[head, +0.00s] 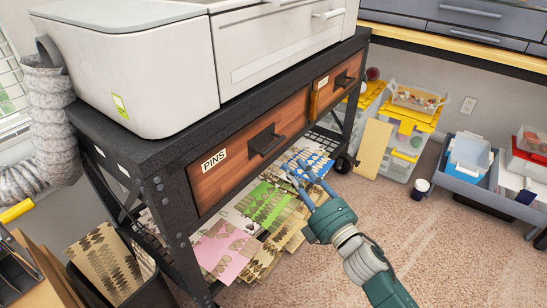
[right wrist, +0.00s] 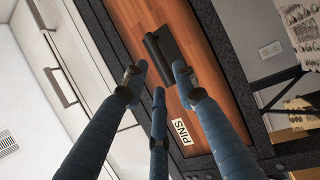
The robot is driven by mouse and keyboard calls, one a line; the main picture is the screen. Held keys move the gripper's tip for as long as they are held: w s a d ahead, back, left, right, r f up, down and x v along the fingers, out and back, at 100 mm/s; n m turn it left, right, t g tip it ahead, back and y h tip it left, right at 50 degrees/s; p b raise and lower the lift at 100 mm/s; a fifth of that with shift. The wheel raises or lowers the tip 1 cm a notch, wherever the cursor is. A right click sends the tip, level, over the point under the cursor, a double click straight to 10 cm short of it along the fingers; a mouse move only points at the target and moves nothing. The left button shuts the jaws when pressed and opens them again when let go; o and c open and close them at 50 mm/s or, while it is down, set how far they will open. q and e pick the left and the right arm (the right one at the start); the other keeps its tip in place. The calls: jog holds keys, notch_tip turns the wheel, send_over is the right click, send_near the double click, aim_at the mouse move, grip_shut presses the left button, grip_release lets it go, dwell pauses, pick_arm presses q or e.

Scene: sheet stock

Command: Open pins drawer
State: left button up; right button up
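The pins drawer (head: 225,180) has a reddish-brown wooden front with a white PINS label and looks flush in its dark metal frame. Its dark handle (head: 266,141) sticks out right of the label. My right gripper (head: 297,172) is in front of and to the lower right of this handle, apart from it. In the right wrist view, its blue fingers (right wrist: 158,80) are spread and empty, with the handle (right wrist: 161,55) beyond the tips on the wooden front (right wrist: 196,50). My left gripper is not in view.
A large white machine (head: 150,60) stands on the dark cart top (head: 180,140). A second wooden drawer (head: 325,95) is at the right. Patterned sheets (head: 265,205) lie on the shelf below. Bins (head: 405,140) stand at the wall; the carpet (head: 430,250) has free room.

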aim_at(275, 146)
jog(key=x, duration=0.6)
jog(key=shift+s+a+r+b, duration=0.1)
jog(key=shift+a+r+b, duration=0.05)
jog(key=shift+r+b, duration=0.2)
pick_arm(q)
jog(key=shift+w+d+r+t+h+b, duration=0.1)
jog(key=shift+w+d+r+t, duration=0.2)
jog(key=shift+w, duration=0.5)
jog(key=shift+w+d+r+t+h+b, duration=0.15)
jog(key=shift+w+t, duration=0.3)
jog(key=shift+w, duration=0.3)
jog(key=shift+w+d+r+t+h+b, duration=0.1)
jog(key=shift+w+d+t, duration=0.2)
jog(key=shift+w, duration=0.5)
pick_arm(e)
jog(key=shift+x, duration=2.4)
grip_shut()
